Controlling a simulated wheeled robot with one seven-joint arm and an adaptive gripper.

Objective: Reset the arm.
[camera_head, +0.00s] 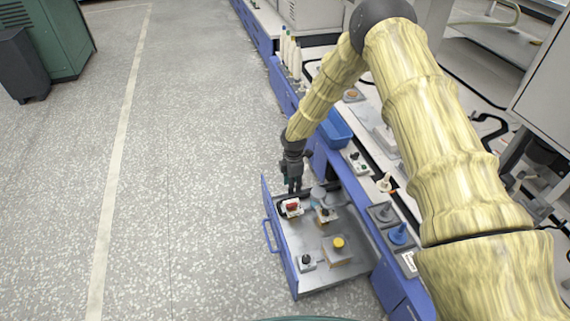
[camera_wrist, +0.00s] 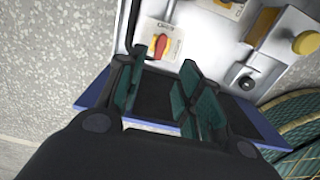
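My gripper (camera_head: 293,184) hangs at the far end of an open blue drawer in the head view. In the wrist view my gripper (camera_wrist: 160,95) has its two green-padded fingers spread apart, with nothing between them. The open drawer (camera_head: 293,262) holds several small items. A white box with a red knob (camera_head: 291,207) lies just beyond the fingers; it also shows in the wrist view (camera_wrist: 161,44). A yellow-knobbed block (camera_head: 338,245) and a small block with a black knob (camera_head: 305,261) sit nearer the front.
The bench above the drawer carries a grey spool (camera_head: 382,213) and a blue spool (camera_head: 399,235) in a tray, a blue bin (camera_head: 335,128) and white bottles (camera_head: 290,55). A green cabinet (camera_head: 58,38) stands far left.

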